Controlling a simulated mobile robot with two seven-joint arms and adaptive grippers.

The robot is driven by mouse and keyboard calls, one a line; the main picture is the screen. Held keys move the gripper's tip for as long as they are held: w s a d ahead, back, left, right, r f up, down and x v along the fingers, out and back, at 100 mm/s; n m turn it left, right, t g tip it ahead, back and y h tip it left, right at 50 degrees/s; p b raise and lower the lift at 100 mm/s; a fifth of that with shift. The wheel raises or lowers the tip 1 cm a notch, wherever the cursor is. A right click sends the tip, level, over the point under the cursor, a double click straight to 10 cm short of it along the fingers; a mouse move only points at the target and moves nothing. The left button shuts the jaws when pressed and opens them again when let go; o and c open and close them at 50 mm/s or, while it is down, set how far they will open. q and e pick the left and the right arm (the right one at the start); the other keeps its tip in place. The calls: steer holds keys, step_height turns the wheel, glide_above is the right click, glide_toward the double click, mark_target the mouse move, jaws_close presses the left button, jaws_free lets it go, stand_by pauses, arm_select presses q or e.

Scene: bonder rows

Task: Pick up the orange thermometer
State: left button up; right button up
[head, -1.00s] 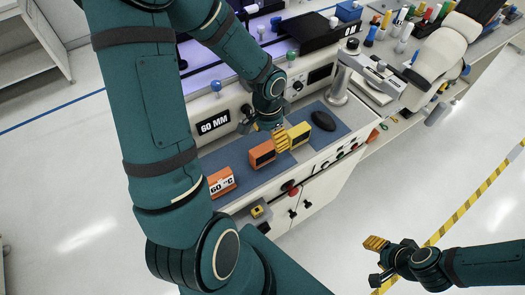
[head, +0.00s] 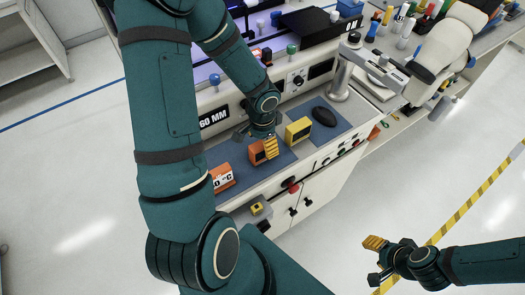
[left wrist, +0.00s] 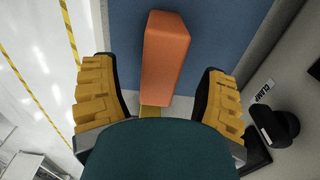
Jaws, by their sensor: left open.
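An orange box with a white face marked "°C" (head: 221,178), which looks like the thermometer, sits at the left of the blue mat, partly hidden by my left arm. A second orange box with a dark face (head: 257,154) stands to its right. My left gripper (head: 269,147) is at this second box, fingers pointing down. In the left wrist view an orange block (left wrist: 165,55) lies ahead, between the spread yellow fingers (left wrist: 160,105), with gaps on both sides. My right gripper (head: 373,260) hangs over the floor at lower right, away from the bench; its opening is unclear.
A yellow box (head: 298,132) stands just right of my left gripper, and a black mouse (head: 324,116) lies beyond it on the blue mat (head: 281,167). The machine panel with knobs rises behind. A yellow tape measure (head: 257,209) is at the front.

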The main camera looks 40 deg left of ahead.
arm_select(q)
step_height(320, 180, down, 4)
steer(key=shift+r+b, duration=0.2)
steer(key=shift+b, duration=0.15)
jaws_close()
